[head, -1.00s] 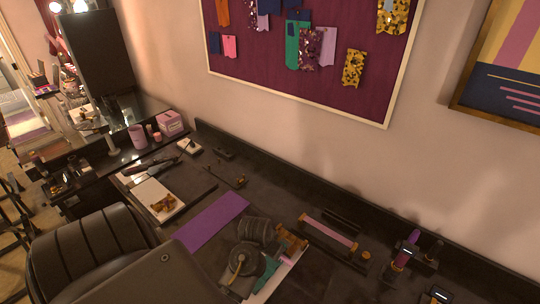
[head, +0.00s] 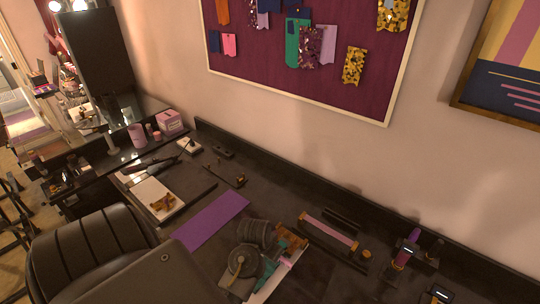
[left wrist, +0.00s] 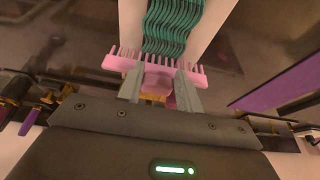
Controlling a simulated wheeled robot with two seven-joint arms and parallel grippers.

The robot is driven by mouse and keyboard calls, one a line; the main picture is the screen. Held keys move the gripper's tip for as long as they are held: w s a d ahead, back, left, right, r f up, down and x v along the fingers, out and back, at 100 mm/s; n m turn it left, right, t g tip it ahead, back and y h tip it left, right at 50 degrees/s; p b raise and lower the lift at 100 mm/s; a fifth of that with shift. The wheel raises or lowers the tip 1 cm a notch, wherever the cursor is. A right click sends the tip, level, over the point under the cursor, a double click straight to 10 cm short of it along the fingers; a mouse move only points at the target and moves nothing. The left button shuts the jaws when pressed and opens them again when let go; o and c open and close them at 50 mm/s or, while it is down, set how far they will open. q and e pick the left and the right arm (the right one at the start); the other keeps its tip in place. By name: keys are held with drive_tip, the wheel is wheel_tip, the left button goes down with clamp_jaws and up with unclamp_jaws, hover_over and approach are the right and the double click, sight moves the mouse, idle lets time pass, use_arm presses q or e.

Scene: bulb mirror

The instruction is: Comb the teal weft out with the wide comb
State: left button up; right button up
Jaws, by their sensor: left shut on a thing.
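My left gripper (left wrist: 159,72) is shut on the pink wide comb (left wrist: 118,63) in the left wrist view. The comb lies crosswise with its teeth pointing towards the teal weft (left wrist: 170,27). The weft hangs in wavy strands over a pale board (left wrist: 220,18). Its near ends meet the middle teeth; how deep the teeth sit is unclear. In the head view the teal weft (head: 267,272) and a bit of pink comb show beside my dark left wrist, which hides part of the board (head: 286,270). My right gripper is not in view.
A purple mat (head: 212,221) lies left of the board. A pink-topped bar on a stand (head: 328,230) and purple-and-black tools (head: 404,255) stand to the right. A pale tray (head: 150,194) lies further left. A dark chair (head: 90,250) is at the front left.

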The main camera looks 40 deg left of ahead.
use_arm(q)
drive_tip(key=shift+s+d+r, duration=0.1)
drive_tip(key=shift+s+d, duration=0.05)
drive_tip(key=shift+s, duration=1)
drive_tip(key=shift+s, duration=0.1)
drive_tip(key=shift+s+d, duration=0.15)
drive_tip(key=shift+s, duration=1.05)
drive_tip(key=shift+s, duration=0.15)
